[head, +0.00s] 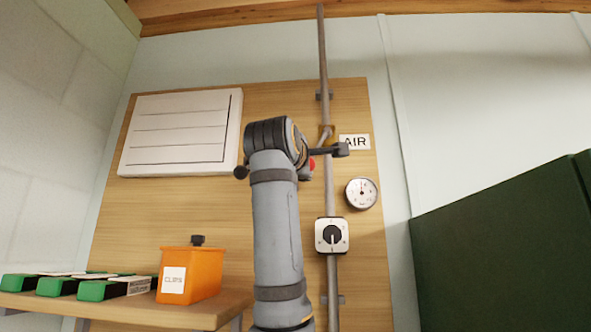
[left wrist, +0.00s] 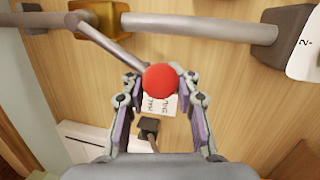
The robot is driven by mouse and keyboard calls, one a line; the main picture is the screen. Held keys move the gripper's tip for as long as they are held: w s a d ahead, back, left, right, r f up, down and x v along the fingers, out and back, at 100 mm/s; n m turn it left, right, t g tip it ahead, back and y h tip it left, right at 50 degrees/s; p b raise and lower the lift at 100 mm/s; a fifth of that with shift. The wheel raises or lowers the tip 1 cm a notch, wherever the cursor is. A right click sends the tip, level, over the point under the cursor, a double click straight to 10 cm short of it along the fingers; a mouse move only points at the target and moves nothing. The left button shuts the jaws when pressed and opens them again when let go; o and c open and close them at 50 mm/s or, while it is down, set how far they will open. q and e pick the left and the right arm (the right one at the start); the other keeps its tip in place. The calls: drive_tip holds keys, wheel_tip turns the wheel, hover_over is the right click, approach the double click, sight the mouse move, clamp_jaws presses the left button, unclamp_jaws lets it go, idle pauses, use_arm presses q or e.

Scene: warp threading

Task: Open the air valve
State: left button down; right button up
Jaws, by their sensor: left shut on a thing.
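The air valve has a brass body (head: 327,131) on the vertical grey pipe, beside the AIR sign (head: 355,142). In the left wrist view the brass body (left wrist: 97,20) carries a grey lever (left wrist: 108,42), slanted to the pipe, with a red ball knob (left wrist: 160,81) at its end. The knob (head: 311,165) is partly covered in the head view. My left gripper (left wrist: 160,79) is shut on the red knob, one finger on each side. In the head view my arm hides most of this gripper. My right gripper is in neither view.
A round gauge (head: 361,193) and a box with a black rotary knob (head: 332,235) sit below the valve. A white panel (head: 181,133) hangs to the left. An orange clips bin (head: 190,275) and green-ended boxes (head: 98,290) stand on a shelf. A dark green block (head: 510,255) fills the right.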

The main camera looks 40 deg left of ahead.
sight(327, 169)
use_arm(q)
drive_tip(key=shift+w+d+f+n+y+p, duration=0.2)
drive_tip(key=shift+w+d+n+y, duration=0.35)
drive_tip(key=shift+n, duration=0.7)
drive_tip(key=shift+w+d+f+n+y+p, duration=0.15)
drive_tip(key=shift+w+d+n+y, duration=0.15)
drive_tip(key=shift+d+n, duration=0.75)
drive_tip(key=shift+w+d+f+n+y+p, duration=0.15)
drive_tip(key=shift+w+d+n+y, duration=0.25)
drive_tip(key=shift+n, duration=1.1)
drive_tip(key=shift+r, duration=0.1)
drive_tip(key=c, duration=1.5)
unclamp_jaws()
drive_tip(key=o, duration=0.5)
drive_tip(key=shift+s+d, duration=0.15)
drive_tip(key=shift+d, duration=0.1)
drive_tip(key=shift+o, duration=0.8)
drive_tip(key=shift+s+d, duration=0.15)
drive_tip(key=shift+d, duration=0.15)
drive_tip(key=shift+a, duration=0.1)
